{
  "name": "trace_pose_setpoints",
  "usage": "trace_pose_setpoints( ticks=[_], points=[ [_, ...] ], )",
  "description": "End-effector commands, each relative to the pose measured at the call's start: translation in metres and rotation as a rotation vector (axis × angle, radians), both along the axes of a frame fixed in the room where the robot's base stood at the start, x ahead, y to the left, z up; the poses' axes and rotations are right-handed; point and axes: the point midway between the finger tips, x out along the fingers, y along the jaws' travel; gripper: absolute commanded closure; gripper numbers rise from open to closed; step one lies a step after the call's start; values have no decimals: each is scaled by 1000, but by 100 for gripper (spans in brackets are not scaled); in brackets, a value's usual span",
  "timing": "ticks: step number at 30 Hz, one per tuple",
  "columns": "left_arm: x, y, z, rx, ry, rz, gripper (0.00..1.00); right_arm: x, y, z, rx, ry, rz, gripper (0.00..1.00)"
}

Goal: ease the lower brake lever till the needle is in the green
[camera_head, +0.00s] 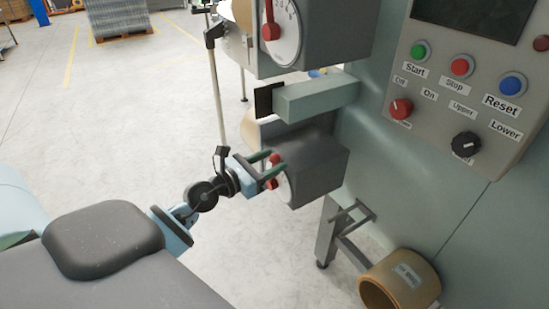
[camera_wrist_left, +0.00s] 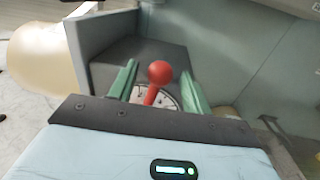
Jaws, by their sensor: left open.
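The lower brake lever is red with a ball knob (camera_wrist_left: 160,73); in the wrist view it stands in front of a white dial (camera_wrist_left: 168,102) on a dark grey box (camera_head: 318,168). In the head view the lower lever (camera_head: 272,171) shows partly behind my fingers. My left gripper (camera_head: 271,167) is open, its green fingers on either side of the lever. In the left wrist view the fingers (camera_wrist_left: 160,88) stand left and right of the knob, with gaps showing. The lower dial's needle and green zone cannot be made out. My right gripper is not in view.
An upper dial (camera_head: 286,30) with its own red lever (camera_head: 270,22) sits above. A grey-green bar (camera_head: 318,97) juts out between the two boxes. A control panel (camera_head: 465,85) is at the right, and a cardboard-coloured roll (camera_head: 400,283) lies low right.

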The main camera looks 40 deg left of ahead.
Motion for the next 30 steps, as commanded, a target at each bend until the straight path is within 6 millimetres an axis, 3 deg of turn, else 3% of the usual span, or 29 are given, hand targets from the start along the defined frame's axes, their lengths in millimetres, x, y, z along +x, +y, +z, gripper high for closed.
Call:
trace_pose_setpoints(
  ticks=[6, 16, 27, 30],
  points=[
    [18, -5, 0, -1, -1, 1, 51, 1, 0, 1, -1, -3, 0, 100],
    [20, -6, -1, -1, 1, 0, 51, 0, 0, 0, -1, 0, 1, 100],
    [20, -6, -1, -1, 1, 0, 98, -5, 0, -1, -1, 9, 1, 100],
    [20, -6, -1, -1, 1, 0, 100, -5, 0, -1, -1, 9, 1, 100]
  ],
)
